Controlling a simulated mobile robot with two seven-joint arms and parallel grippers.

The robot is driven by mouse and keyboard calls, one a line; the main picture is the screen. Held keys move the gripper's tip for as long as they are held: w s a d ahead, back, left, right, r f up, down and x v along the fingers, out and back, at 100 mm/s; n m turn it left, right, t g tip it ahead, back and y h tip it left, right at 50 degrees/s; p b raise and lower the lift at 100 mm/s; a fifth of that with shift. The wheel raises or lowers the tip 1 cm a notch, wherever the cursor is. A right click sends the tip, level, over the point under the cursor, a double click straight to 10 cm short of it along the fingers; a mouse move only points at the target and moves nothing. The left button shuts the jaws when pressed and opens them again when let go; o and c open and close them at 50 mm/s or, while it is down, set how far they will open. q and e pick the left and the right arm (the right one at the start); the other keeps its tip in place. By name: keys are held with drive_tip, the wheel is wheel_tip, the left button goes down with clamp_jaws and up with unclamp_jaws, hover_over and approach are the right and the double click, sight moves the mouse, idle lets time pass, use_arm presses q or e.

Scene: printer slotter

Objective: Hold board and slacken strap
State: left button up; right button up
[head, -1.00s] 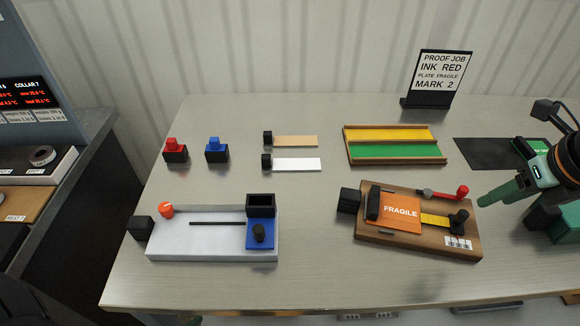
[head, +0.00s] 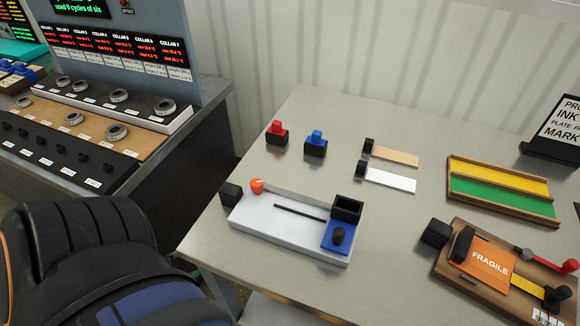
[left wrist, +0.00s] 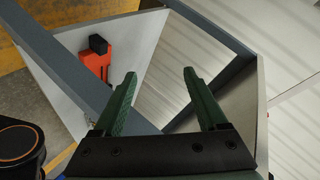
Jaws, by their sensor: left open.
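The wooden board (head: 480,234) lies at the lower right of the head view, its right end cut off by the picture edge. It carries an orange FRAGILE plate (head: 490,263) and a short yellow strap (head: 525,284) running to a black knob (head: 557,297). A red-tipped lever (head: 570,266) sits along its far side. A black block (head: 435,233) projects from its left end. My left gripper (left wrist: 160,88) shows in the left wrist view with its green fingers apart and nothing between them. It is away from the board. My right gripper is not in view.
A white fixture (head: 275,228) with a blue pad stands on the table left of the board. Red (head: 277,133) and blue (head: 316,144) stamps, two strips and a yellow-green tray (head: 500,192) lie behind. A collar console (head: 110,100) is at the left. Bare table separates fixture and board.

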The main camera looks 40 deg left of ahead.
use_arm(q)
drive_tip(key=w+a+r+n+t+y, duration=0.1)
drive_tip(key=w+a+r+n+t, duration=0.1)
drive_tip(key=w+a+r+n, duration=0.75)
drive_tip(key=w+a+r+n+t+y, duration=0.25)
drive_tip(key=w+r+n, duration=0.35)
drive_tip(key=n, duration=0.8)
drive_tip(key=w+d+r+m+t+h, duration=0.1)
drive_tip(key=w+d+r+t+h, duration=0.1)
drive_tip(key=w+r+h, duration=0.35)
drive_tip(key=w+d+r+t+h, duration=0.2)
drive_tip(key=w+d+r, duration=0.1)
drive_tip(key=w+r, duration=0.55)
drive_tip(key=d+r+m+g+h, duration=0.5)
drive_tip(key=d+r+m+h, duration=0.2)
drive_tip(key=d+m, duration=0.3)
drive_tip(key=d+r+m+g+h, duration=0.6)
drive_tip(key=d+r+m+h, duration=0.1)
drive_tip(key=d+m, duration=0.2)
drive_tip(key=m+g+y, duration=0.4)
drive_tip(key=m+g, duration=0.5)
approach(431, 222)
drive_tip(key=a+r, duration=0.2)
drive_tip(key=shift+s+d+f+m, duration=0.1)
drive_tip(key=shift+d+f+m, duration=0.15)
drive_tip(key=shift+d+f, duration=0.35)
drive_tip(key=x, duration=1.2)
drive_tip(key=shift+f, duration=0.25)
clamp_jaws()
